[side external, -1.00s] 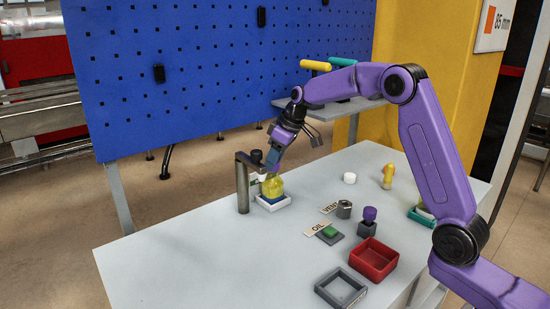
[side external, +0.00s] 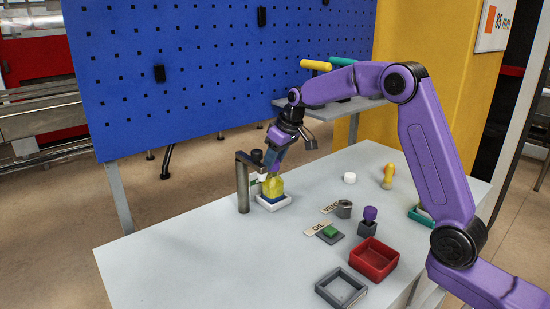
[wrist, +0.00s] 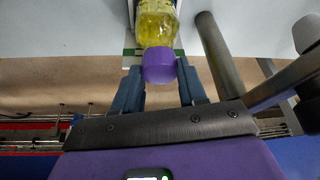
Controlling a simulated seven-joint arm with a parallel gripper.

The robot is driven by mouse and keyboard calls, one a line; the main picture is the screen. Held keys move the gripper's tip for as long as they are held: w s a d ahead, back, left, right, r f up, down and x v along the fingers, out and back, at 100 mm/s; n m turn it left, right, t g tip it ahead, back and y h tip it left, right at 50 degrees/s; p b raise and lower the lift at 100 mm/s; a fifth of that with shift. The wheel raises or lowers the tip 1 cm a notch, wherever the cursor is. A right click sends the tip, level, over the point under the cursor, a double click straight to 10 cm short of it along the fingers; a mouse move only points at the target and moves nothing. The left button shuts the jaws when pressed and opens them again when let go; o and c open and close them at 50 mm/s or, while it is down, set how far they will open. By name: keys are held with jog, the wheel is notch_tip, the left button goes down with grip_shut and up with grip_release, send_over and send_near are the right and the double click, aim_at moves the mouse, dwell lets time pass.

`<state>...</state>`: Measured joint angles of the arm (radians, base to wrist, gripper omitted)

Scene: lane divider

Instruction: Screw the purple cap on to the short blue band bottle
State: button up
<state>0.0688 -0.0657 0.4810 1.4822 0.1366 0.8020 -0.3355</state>
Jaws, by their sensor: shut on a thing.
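The bottle (side external: 273,186) holds yellow liquid, has a blue band low down and stands upright in a white-rimmed tray (side external: 285,204). The yellow bottle also shows at the top of the wrist view (wrist: 156,22). The purple cap (wrist: 160,66) is at the bottle's mouth, in line with it. My gripper (side external: 268,173) is over the bottle top; in the wrist view its fingers (wrist: 158,72) are on either side of the cap, shut on it. The fingers hide the cap in the side view. I cannot tell how far the cap sits on the neck.
A grey post (side external: 242,185) with an arm stands close left of the bottle. To the right are a purple piece on a grey block (side external: 369,219), a red bin (side external: 374,262), a grey frame (side external: 341,288), an OIL label (side external: 318,228) and a white disc (side external: 350,178). The front left table is clear.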

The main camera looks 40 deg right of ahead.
jog(key=shift+m, duration=0.5)
jog(key=shift+h, duration=0.3)
jog(key=shift+m+h, duration=0.3)
jog(key=shift+m, duration=0.6)
jog(key=shift+a, duration=0.1)
jog(key=shift+m+h, duration=0.3)
jog(key=shift+m, duration=0.5)
jog(key=shift+m+h, duration=0.3)
jog(key=shift+m, duration=0.6)
